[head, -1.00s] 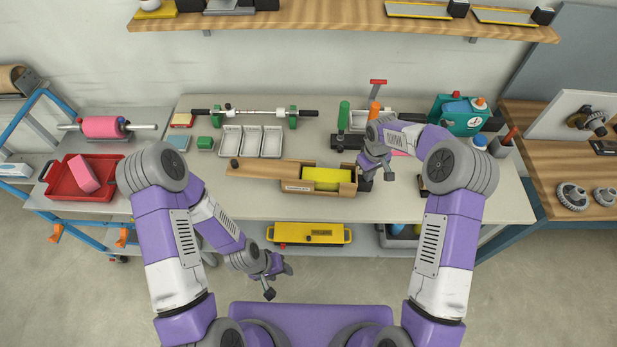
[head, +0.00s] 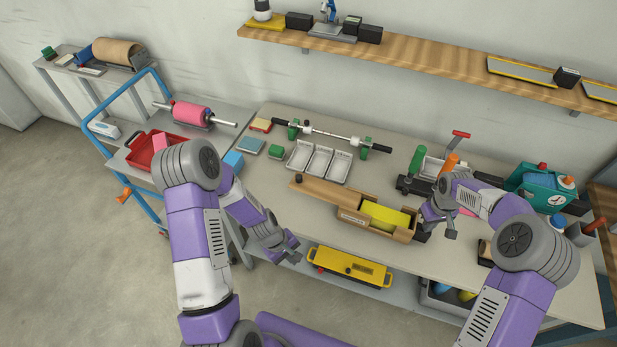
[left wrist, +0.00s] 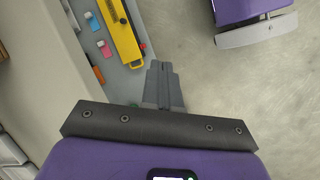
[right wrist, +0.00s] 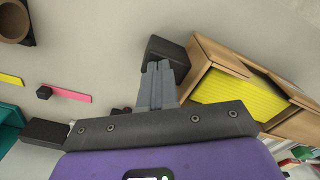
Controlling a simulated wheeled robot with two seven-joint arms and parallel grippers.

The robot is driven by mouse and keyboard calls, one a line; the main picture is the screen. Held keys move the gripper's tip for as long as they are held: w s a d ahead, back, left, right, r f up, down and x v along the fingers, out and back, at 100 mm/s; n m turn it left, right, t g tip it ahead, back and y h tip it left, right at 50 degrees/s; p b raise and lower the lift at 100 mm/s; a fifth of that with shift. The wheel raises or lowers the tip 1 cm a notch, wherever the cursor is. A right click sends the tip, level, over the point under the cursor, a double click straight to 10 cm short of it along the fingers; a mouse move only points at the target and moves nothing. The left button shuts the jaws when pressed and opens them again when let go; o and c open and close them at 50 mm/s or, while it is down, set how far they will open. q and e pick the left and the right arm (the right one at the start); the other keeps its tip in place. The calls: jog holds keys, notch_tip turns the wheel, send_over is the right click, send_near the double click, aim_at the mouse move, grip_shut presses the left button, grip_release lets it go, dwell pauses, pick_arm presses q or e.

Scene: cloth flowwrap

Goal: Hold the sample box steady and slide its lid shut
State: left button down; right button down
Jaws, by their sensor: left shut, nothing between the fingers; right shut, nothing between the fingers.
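The wooden sample box (head: 352,217) stands on the bench, with ribbed yellow contents (head: 388,213) showing in its open right part. Its wooden lid (head: 330,190), with a dark knob at the left end, sticks out past the box's left end. My right gripper (head: 438,230) is shut and empty beside the box's right end. In the right wrist view its fingers (right wrist: 158,85) are together next to a dark block (right wrist: 165,52), with the box (right wrist: 205,62) to the right. My left gripper (head: 290,254) is shut and empty near the bench's front edge, apart from the box; its closed fingers (left wrist: 162,85) show in the left wrist view.
A yellow case (head: 350,265) lies on the lower shelf. White trays (head: 318,160) and a rod on green stands (head: 335,135) are behind the box. A teal container (head: 535,185) stands at right. A cart with a red tray (head: 145,152) is at left.

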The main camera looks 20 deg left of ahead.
jog(key=shift+s+f, duration=0.2)
jog(key=shift+f, duration=0.1)
pick_arm(q)
jog(key=w+a+r+n+t+h, duration=0.2)
jog(key=w+a+r+n+t, duration=0.1)
jog(key=w+a+r+n, duration=0.5)
jog(key=w+a+r+n+t+h, duration=0.1)
jog(key=w+a+r+n+t, duration=0.25)
jog(key=a+r+n, duration=0.55)
jog(key=m, duration=0.2)
send_near(296, 180)
jog(key=shift+g, duration=0.45)
jog(key=shift+w+a+x, duration=0.1)
jog(key=shift+w+x, duration=0.05)
jog(key=shift+x, duration=1.35)
jog(key=shift+w+a+x, duration=0.1)
jog(key=shift+w+x, duration=0.05)
jog(key=shift+x, duration=1.35)
jog(key=shift+r, duration=0.1)
jog(key=d, duration=1.1)
jog(key=s+d, duration=0.1)
jog(key=d, duration=0.5)
jog(key=shift+d+f, duration=0.2)
pick_arm(e)
jog(key=shift+s, duration=0.1)
pick_arm(q)
jog(key=shift+s+d+r, duration=0.1)
jog(key=shift+s+d, duration=0.05)
jog(key=shift+d, duration=0.65)
